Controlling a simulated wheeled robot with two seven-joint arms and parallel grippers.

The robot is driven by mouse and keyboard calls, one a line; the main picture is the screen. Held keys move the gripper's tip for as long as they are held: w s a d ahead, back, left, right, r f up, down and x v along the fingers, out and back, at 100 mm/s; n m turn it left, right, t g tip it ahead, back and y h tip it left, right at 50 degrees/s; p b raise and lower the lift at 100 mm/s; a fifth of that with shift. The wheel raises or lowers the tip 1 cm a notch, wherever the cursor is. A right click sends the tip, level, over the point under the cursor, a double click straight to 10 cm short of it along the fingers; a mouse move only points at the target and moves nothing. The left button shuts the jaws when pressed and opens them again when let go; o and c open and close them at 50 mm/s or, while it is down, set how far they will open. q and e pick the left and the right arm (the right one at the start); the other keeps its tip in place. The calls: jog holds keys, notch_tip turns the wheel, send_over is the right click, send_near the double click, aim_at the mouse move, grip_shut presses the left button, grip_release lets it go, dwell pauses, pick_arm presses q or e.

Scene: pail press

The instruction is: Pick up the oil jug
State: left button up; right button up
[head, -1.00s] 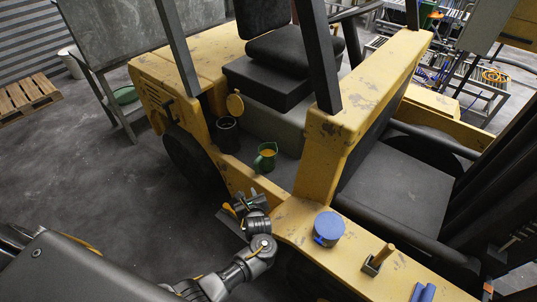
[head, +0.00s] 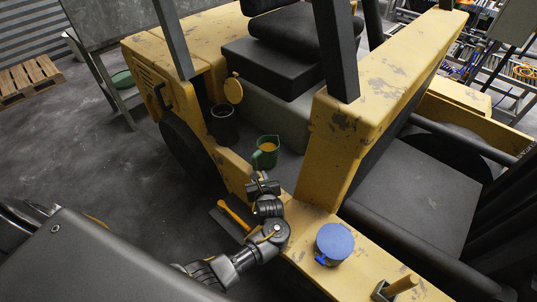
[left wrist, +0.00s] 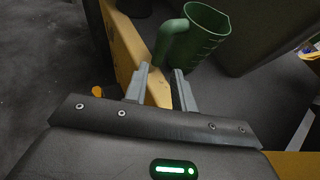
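The oil jug (head: 258,160) is a green measuring jug with yellow-orange contents, standing upright on the yellow vehicle's dark step in the head view. In the left wrist view the jug (left wrist: 207,40) is at the top centre, its handle (left wrist: 172,45) on the left, just beyond the fingertips. My left gripper (head: 262,184) is just in front of the jug. Its two grey fingers (left wrist: 160,75) are apart with nothing between them but the view of the step's yellow edge. My right gripper is not in view.
A blue round container (head: 334,243) and a wooden-handled tool (head: 400,286) are on the yellow ledge to the right. The seat (head: 270,72) and a yellow post (head: 345,130) rise behind the step.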

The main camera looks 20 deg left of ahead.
aim_at(255, 165)
pick_arm(q)
jog(key=b+x, duration=0.2)
jog(key=x, duration=0.2)
jog(key=shift+w+a+f, duration=0.1)
jog(key=shift+w+a, duration=0.05)
jog(key=shift+a, duration=0.1)
jog(key=shift+w+a+f, duration=0.15)
jog(key=shift+w, duration=0.1)
jog(key=shift+w+a, duration=0.1)
jog(key=shift+w, duration=0.05)
jog(key=b+x, duration=0.1)
jog(key=x, duration=0.3)
jog(key=shift+w+a+f+b, duration=0.15)
jog(key=shift+w+b, duration=0.2)
jog(key=shift+w, duration=0.1)
grip_shut()
